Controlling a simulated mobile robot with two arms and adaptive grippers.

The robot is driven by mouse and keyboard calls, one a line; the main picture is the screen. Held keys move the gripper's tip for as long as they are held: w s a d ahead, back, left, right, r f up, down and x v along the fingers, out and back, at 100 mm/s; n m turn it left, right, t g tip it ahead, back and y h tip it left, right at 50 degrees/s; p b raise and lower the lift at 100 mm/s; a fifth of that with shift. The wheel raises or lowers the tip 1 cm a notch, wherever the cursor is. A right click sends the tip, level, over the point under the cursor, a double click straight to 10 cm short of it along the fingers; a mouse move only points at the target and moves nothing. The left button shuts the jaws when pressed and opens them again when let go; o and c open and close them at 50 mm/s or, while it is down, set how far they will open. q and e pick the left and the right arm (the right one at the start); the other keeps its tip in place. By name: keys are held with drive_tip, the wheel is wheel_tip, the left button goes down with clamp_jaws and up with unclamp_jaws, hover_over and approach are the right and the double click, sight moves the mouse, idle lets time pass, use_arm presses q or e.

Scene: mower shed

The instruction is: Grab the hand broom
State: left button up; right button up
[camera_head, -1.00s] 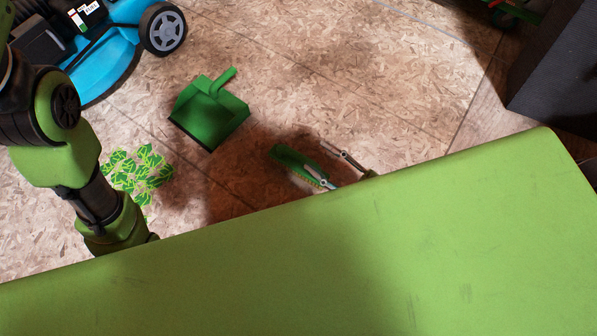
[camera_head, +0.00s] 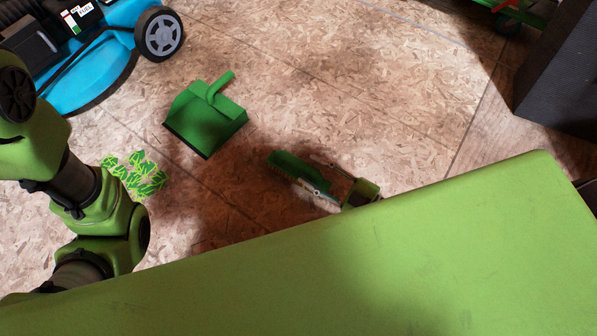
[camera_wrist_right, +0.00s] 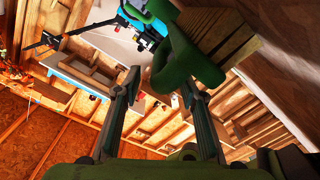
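A green dustpan (camera_head: 205,118) lies up and left of the broom. Green leaves (camera_head: 136,176) lie farther left. A blue mower (camera_head: 105,62) stands at the top left, and a dark box (camera_head: 562,75) at the right. The floor above and right of the broom is clear.

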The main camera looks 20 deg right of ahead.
sight(303, 166)
drive_tip(key=b+x, duration=0.1)
drive_tip(key=x, duration=0.1)
drive_tip(key=b+x, duration=0.1)
drive_tip(key=shift+w+a+f, duration=0.2)
drive_tip(key=shift+w+a, duration=0.05)
drive_tip(key=shift+w, duration=0.05)
drive_tip(key=shift+w+a+r, duration=0.15)
drive_tip(key=shift+w+a, duration=0.05)
clamp_jaws()
drive_tip(key=shift+r, duration=0.1)
